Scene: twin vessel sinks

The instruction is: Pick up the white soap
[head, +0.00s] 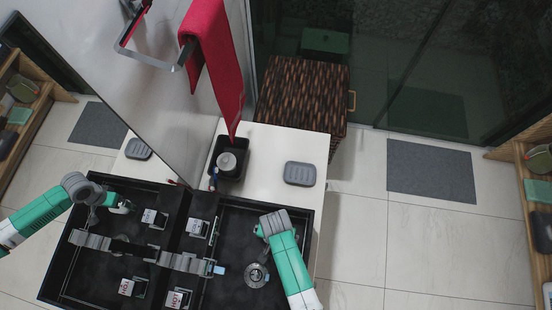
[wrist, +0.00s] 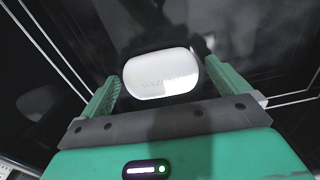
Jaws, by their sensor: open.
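The white soap (wrist: 162,73) is a rounded oblong bar with faint lettering on its face. In the wrist view it lies on a dark surface, framed between the tips of my gripper's two green fingers (wrist: 163,72). The fingers are open, with a gap visible on each side of the soap. I cannot tell how far below the fingertips it lies. In the head view my gripper (head: 262,231) is over the right black sink basin (head: 230,220), pointing down. I cannot make out the soap there; my arm probably covers it.
A drain (head: 257,275) and a faucet (head: 185,262) are close to my arm. Behind the basin, a black tray (head: 216,178) and a grey soap dish (head: 299,174) sit on the white counter (head: 265,172). A red towel (head: 213,55) hangs above. The mirror at left reflects my arm.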

